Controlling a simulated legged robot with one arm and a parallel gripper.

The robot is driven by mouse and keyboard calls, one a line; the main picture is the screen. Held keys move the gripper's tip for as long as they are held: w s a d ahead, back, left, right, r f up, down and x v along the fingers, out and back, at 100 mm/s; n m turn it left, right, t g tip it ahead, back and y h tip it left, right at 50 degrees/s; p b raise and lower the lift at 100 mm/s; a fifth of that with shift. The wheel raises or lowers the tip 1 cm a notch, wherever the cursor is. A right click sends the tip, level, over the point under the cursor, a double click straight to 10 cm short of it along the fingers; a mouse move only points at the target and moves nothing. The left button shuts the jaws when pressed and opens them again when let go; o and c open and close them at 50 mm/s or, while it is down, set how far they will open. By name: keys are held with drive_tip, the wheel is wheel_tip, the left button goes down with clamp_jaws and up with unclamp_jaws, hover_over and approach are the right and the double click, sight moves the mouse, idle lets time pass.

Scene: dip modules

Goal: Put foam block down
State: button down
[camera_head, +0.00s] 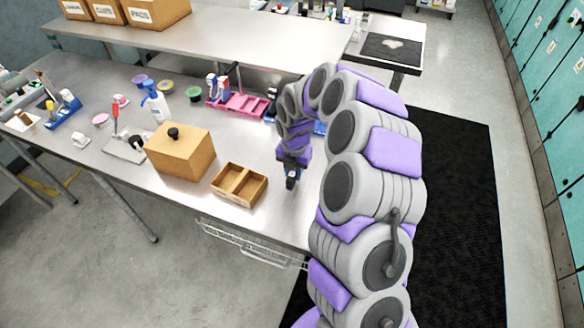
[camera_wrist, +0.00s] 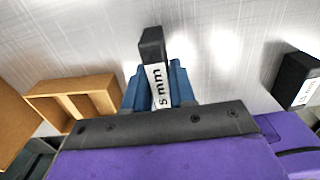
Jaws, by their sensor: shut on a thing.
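My gripper (camera_head: 291,172) points down over the metal table, to the right of the small two-compartment wooden tray. In the wrist view its blue fingers (camera_wrist: 160,88) are shut on a dark foam block (camera_wrist: 151,44) with a white label reading "5 mm". The block sticks out beyond the fingertips. In the head view only a small dark end of the block (camera_head: 290,184) shows below the gripper. I cannot tell whether it touches the table.
The wooden tray (camera_head: 226,193) also shows in the wrist view (camera_wrist: 72,88); its compartments look empty. A lidded wooden box (camera_head: 183,157) stands to its left. A second dark labelled block (camera_wrist: 297,76) lies at right in the wrist view. A pink tray (camera_head: 240,103) is farther back.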

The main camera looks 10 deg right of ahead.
drive_tip(key=s, duration=0.4)
drive_tip(key=s+r, duration=0.1)
drive_tip(key=s, duration=0.4)
drive_tip(key=s+p, duration=0.1)
drive_tip(key=s, duration=0.3)
drive_tip(key=shift+s+d+r, duration=0.15)
drive_tip(key=shift+s+d, duration=0.1)
drive_tip(key=shift+s, duration=0.05)
drive_tip(key=shift+w, duration=0.45)
drive_tip(key=w+a+r+m+b, duration=0.15)
drive_tip(key=w+a, duration=0.25)
drive_tip(key=w, duration=0.4)
drive_tip(key=b, duration=0.3)
approach(250, 192)
drive_tip(key=shift+n, duration=0.25)
wheel_tip(250, 192, down, 6)
drive_tip(key=b, duration=0.2)
drive_tip(key=shift+b, duration=0.3)
drive_tip(key=shift+r, duration=0.2)
drive_tip(key=c, duration=1.2)
unclamp_jaws()
drive_tip(key=shift+f, duration=0.1)
